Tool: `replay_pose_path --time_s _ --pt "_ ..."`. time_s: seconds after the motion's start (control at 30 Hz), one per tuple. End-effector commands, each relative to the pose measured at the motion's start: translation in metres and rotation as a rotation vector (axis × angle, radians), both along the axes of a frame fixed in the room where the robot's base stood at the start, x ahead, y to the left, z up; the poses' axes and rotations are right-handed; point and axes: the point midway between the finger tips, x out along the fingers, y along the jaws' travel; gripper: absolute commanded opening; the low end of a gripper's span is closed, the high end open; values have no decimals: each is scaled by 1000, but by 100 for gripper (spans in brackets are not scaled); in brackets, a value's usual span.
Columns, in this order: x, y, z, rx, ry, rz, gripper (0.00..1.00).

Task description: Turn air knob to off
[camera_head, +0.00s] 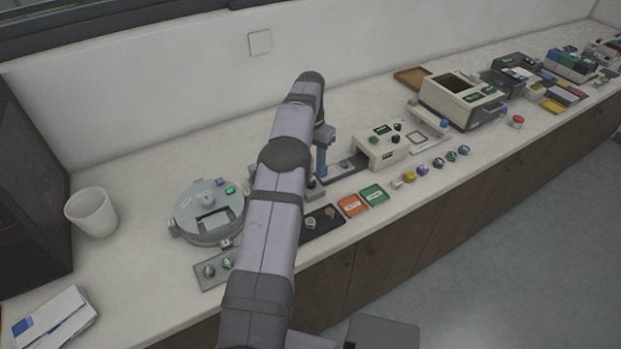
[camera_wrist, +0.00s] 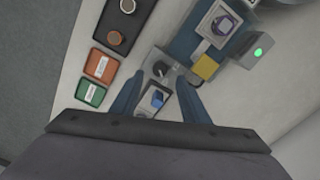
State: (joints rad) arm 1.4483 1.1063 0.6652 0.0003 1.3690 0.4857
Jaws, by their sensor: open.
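My gripper (camera_wrist: 160,76) is open, with its two blue fingers pointing down at a small grey panel in the wrist view. A black knob (camera_wrist: 160,69) on that panel lies between the fingertips, with no clear contact visible. A blue switch-like part (camera_wrist: 156,99) on a light plate sits between the fingers, closer to the palm. I cannot read any label, so I cannot tell which of the two is the air knob or how it is set. In the head view my gripper (camera_head: 321,168) reaches down behind my arm, and the panel is mostly hidden.
Orange (camera_wrist: 99,66) and green (camera_wrist: 90,94) trays lie left. A cream control box (camera_head: 381,149) stands right of my gripper.

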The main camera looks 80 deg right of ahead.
Motion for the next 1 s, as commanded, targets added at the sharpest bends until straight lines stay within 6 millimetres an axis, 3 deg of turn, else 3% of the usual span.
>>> replay_pose_path --time_s 0.5,0.87,1.0 --pt "0 1 -57 4 1 1 42" --pt "0 1 -63 1 1 2 42" --pt "0 1 -63 1 1 2 13"
